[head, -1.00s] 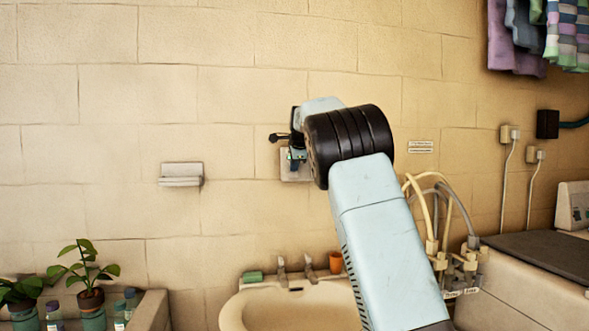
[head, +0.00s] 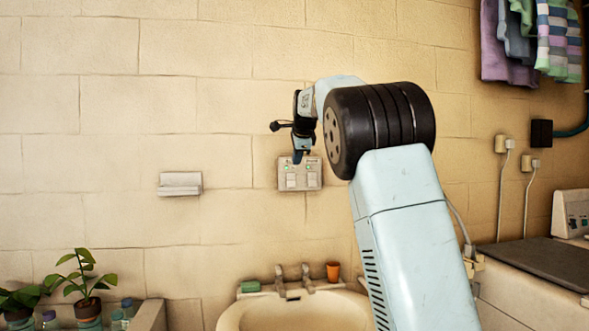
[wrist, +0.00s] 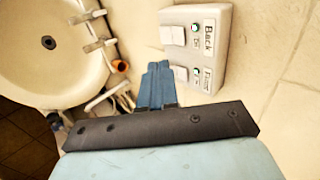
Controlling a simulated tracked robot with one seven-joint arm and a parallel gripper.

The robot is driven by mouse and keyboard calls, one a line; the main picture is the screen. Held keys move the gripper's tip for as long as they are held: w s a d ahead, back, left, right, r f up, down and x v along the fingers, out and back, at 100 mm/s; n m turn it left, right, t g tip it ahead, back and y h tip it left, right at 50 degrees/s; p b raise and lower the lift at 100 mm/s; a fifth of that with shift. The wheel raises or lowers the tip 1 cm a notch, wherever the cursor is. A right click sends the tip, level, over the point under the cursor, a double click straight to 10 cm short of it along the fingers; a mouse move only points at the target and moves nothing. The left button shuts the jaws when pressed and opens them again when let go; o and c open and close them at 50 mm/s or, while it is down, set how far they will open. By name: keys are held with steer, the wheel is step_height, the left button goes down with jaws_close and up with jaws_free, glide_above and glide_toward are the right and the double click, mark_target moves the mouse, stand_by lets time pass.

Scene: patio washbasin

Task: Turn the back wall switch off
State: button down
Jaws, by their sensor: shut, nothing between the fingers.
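The switch panel (head: 300,185) is a pale box on the back wall with two white rockers side by side. Small green lights show above both rockers. In the wrist view the panel (wrist: 216,62) has labels "Back" and, partly blurred, "Front". The back wall switch (wrist: 173,35) is the upper rocker there, the left one (head: 291,181) in the head view. The Front rocker (wrist: 180,73) is partly behind my fingers. My gripper (head: 301,157) is shut and empty, in front of the panel's upper edge. Its blue fingers (wrist: 157,72) show beside the panel; contact cannot be told.
A washbasin (head: 260,312) with taps, a green soap (head: 249,286) and an orange cup (head: 333,271) is below. A soap ledge (head: 180,184) is on the wall at left. Potted plants (head: 80,275) stand lower left. Sockets and a washing machine (head: 540,263) are at right.

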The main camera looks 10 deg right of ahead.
steer(key=shift+v, duration=1.25)
steer(key=shift+d+f, duration=0.1)
steer(key=shift+f, duration=0.5)
glide_toward(291, 184)
steer(key=x, duration=0.5)
steer(key=shift+s+f, duration=0.15)
steer(key=shift+f, duration=0.25)
steer(key=shift+w+d+f, duration=0.1)
steer(key=shift+w+f, duration=0.1)
steer(key=shift+w, duration=0.45)
